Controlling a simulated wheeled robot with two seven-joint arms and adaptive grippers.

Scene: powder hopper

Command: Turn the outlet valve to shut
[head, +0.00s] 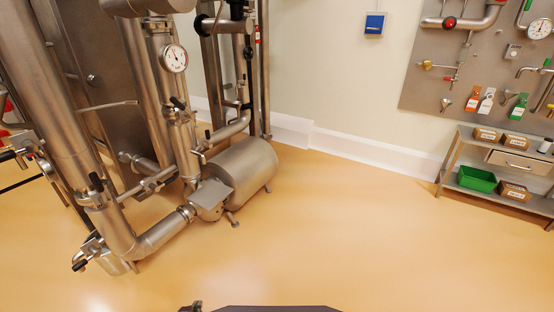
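Steel pipework with a thick slanted tube (65,110) stands at the left in the head view. Several small black-gripped handles sit on it: one at the low pipe end (80,264), one on the slanted tube's lower part (96,184), and one on the upright pipe (178,103). I cannot tell which, if any, is the outlet valve, or its setting. Neither gripper can be made out; only a small metal piece (196,306) shows at the bottom edge, and I cannot tell what it is.
A steel motor-like cylinder (243,168) stands on the floor beside the pipes. A pipe panel (425,88) hangs on the right wall above a shelf rack (452,161) with boxes and a green bin (477,179). The orange floor (330,230) is clear in the middle.

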